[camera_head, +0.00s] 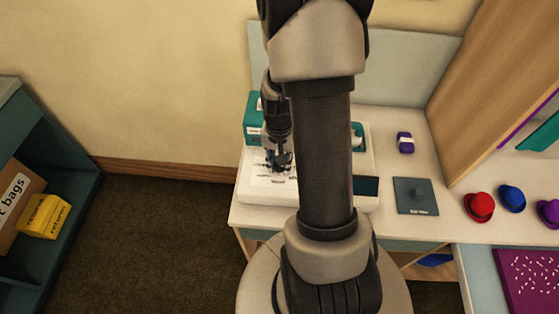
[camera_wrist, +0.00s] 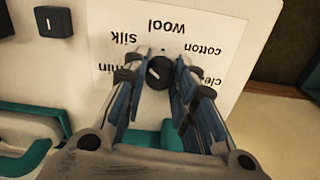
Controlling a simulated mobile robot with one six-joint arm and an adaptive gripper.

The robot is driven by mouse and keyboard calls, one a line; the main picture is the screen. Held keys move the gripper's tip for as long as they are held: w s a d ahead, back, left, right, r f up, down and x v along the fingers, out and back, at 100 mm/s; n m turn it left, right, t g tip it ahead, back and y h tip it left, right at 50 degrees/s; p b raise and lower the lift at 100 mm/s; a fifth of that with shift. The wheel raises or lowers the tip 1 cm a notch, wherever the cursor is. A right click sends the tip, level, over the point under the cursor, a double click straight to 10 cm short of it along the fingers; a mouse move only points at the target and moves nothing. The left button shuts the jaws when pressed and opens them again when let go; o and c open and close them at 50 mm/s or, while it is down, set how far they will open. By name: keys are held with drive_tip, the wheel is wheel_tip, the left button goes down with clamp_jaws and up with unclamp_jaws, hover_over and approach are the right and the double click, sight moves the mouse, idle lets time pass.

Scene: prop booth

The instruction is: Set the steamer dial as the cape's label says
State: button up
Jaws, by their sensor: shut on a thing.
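The steamer (camera_head: 256,188) is a white unit with teal parts on the counter, partly hidden behind my arm. In the wrist view its white label sheet (camera_wrist: 228,38) reads upside down, with "silk", "wool", "cotton" and two words partly covered by my fingers. The round black dial (camera_wrist: 160,73) sits below these words. My gripper (camera_wrist: 160,65) is shut on the dial, a finger on each side; it also shows in the head view (camera_head: 282,165). I cannot tell for sure which word the dial points to. No cape label is readable here.
A black square switch (camera_wrist: 54,21) is on the steamer. To the right on the counter are a purple item (camera_head: 405,143), a grey plate (camera_head: 415,196) and red (camera_head: 479,206), blue (camera_head: 512,198) and purple hats. A purple dotted cloth (camera_head: 530,280) lies lower right. Shelves (camera_head: 40,130) stand left.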

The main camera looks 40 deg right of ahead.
drive_tip(key=o, duration=1.1)
wheel_tip(320, 180, up, 12)
drive_tip(key=shift+a+r, duration=0.1)
idle(0.5)
